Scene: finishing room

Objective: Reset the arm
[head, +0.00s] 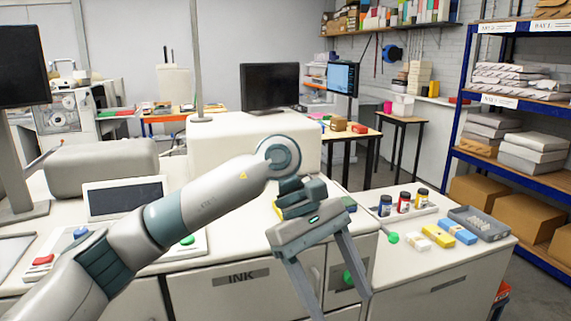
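My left arm (205,205) reaches in from the lower left and stretches across the front of the white machine. Its gripper (338,303) hangs down in front of the cabinet marked INK (241,277). The two fingers are spread wide apart with nothing between them. The tip of the nearer finger is at the bottom edge of the picture. My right arm and gripper are not in view.
Right of the gripper, a counter (440,270) bears several ink bottles (404,202), a yellow box (438,236), a blue box (457,231) and a grey tray (478,222). A blue-framed shelf (465,110) stands at the right. A control panel (124,198) lies behind my arm.

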